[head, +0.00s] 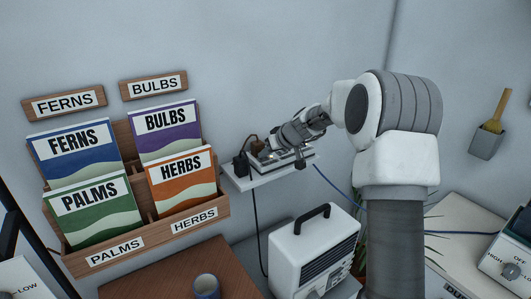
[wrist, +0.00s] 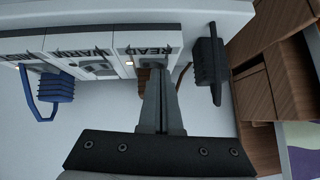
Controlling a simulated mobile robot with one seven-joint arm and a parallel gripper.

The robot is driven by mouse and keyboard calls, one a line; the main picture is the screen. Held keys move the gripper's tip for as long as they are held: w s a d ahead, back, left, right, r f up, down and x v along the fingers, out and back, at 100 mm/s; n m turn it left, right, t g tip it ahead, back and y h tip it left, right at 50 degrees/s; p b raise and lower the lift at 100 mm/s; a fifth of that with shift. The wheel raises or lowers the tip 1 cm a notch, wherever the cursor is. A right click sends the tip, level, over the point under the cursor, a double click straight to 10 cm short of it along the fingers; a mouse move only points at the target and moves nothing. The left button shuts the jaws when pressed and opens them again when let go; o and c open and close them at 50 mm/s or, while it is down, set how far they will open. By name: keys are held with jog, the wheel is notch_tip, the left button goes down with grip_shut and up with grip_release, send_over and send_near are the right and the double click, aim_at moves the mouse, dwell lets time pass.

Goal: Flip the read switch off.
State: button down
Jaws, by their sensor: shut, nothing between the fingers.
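The READ switch unit (wrist: 128,50) is one of several labelled units in a row on the strip, upside down in the wrist view. The read switch itself is mostly hidden behind my fingertips. A small light glows beside it. My gripper (wrist: 158,72) is shut and empty, with its tips at the READ unit's front; I cannot tell whether they touch the switch. In the head view my gripper (head: 270,148) is over the strip (head: 285,157) on a small white wall shelf (head: 270,175), and hides much of it.
A blue plug (wrist: 53,87) is by the WARM unit (wrist: 88,56), and a black plug (wrist: 208,68) is at the other end. A brown plug is partly behind my fingers. A wooden seed-packet rack (head: 138,232) stands left of the shelf; a white heater (head: 312,250) stands below.

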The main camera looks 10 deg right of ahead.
jog(key=shift+a+f+b, duration=0.15)
jog(key=shift+f+b, duration=0.3)
jog(key=shift+b, duration=0.4)
jog(key=shift+s+r, duration=0.1)
jog(key=shift+r, duration=0.1)
jog(key=shift+d+f, duration=0.1)
jog(key=shift+d, duration=0.1)
jog(key=shift+w+d, duration=0.3)
jog(key=shift+d, duration=0.3)
notch_tip(320, 180, up, 5)
jog(key=shift+w+d+r+p, duration=0.1)
jog(key=shift+d+p, duration=0.05)
jog(key=shift+p, duration=1)
jog(key=v, duration=0.9)
jog(key=shift+s+d+b, duration=0.25)
jog(key=shift+s+b, duration=0.1)
